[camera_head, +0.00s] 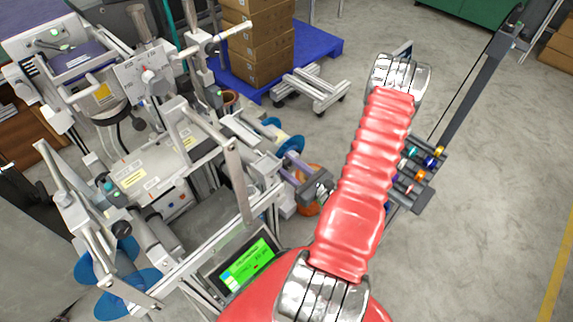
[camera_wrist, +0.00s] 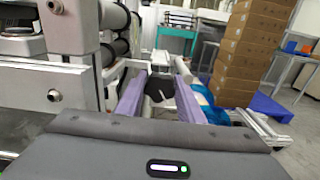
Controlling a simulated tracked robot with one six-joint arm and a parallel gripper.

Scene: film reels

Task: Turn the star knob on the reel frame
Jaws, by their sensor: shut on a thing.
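The reel frame (camera_head: 190,265) is a grey metal machine on the left of the head view. My gripper (camera_head: 291,160) reaches its right side with purple fingers. In the wrist view, a black star knob (camera_wrist: 158,88) sits between the two fingers of my gripper (camera_wrist: 160,80), which are shut on it. In the head view I cannot make out the knob by the fingers. A blue disc (camera_head: 286,138) is close behind the fingers, and blue also shows right of them in the wrist view (camera_wrist: 208,106).
Cardboard boxes (camera_head: 258,50) stand on a blue pallet (camera_head: 318,42) behind. A low grey wheeled frame (camera_head: 312,92) is on the floor nearby. A lit green screen (camera_head: 248,262) is mounted at the front of the machine. The floor at right is mostly clear.

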